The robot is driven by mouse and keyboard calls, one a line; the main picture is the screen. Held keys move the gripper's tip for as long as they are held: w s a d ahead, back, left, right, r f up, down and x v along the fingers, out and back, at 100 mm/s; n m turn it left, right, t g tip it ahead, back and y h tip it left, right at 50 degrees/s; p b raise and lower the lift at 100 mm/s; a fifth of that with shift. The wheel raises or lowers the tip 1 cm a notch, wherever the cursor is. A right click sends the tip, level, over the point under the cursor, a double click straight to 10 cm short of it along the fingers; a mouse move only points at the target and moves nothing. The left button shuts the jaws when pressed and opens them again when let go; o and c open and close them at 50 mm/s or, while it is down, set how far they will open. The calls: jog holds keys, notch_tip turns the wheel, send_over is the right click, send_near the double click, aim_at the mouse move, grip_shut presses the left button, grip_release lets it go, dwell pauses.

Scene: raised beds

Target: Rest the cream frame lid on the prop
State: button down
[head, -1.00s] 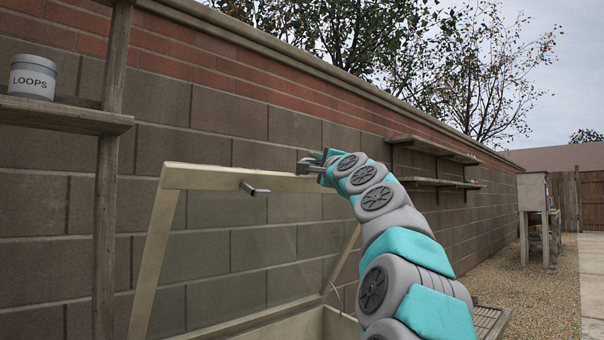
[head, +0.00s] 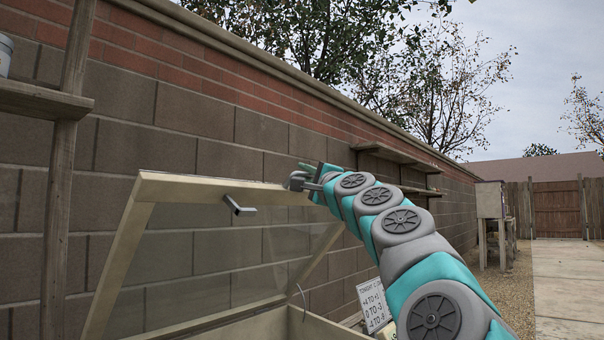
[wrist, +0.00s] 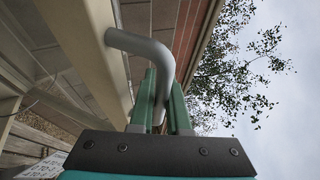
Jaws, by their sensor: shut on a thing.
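The cream frame lid (head: 222,190), a cream-edged glass panel, is raised and tilted above the cream frame box (head: 318,326) in the head view. My gripper (head: 302,181) is at the right part of its top rail. In the wrist view, my gripper's green fingers (wrist: 162,80) are shut around a bent grey handle (wrist: 138,45) fixed to the cream rail (wrist: 92,50). A second grey handle (head: 240,206) sticks out of the rail, free. A thin curved metal rod (head: 302,298) rises at the box's right side; whether it is the prop I cannot tell.
A block wall (head: 190,105) runs behind the lid. A wooden shelf (head: 40,100) with a post stands at left. Wall shelves (head: 405,158) are beyond my arm. A sign with numbers (head: 374,303) is right of the box. Gravel and a paved path (head: 570,285) lie at right.

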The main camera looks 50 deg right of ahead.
jog(key=c, duration=1.2)
grip_release()
jog(key=shift+s+d+r, duration=0.1)
jog(key=shift+s+r, duration=0.15)
jog(key=shift+s, duration=0.05)
jog(key=shift+o, duration=0.2)
jog(key=shift+w+f, duration=0.1)
jog(key=shift+w, duration=0.05)
